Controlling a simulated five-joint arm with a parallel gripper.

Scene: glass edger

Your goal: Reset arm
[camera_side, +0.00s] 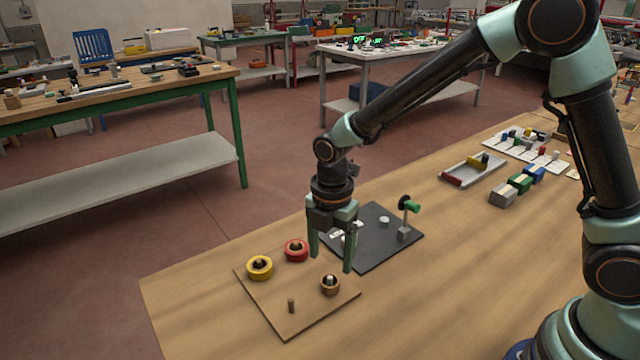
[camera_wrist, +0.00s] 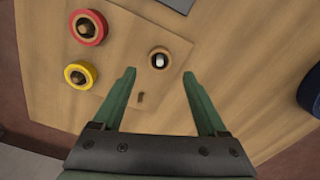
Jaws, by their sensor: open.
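My gripper (camera_side: 331,258) is open and empty, with its two green fingers pointing down above the table. In the wrist view my gripper (camera_wrist: 159,90) is spread wide, with nothing between the fingertips. Below it is a wooden board (camera_side: 262,306) with upright pegs. A yellow ring (camera_side: 252,275) and a red ring (camera_side: 290,257) each sit around a peg. A small brown ring (camera_side: 323,290) sits around a peg with a white top. One peg (camera_side: 291,305) stands bare near the board's front corner.
A dark mat (camera_side: 385,255) behind my gripper carries a stand with a green part (camera_side: 412,206) and small pale pieces. A grey tray (camera_side: 472,172) and coloured blocks (camera_side: 520,183) lie farther right. The table's front middle is clear.

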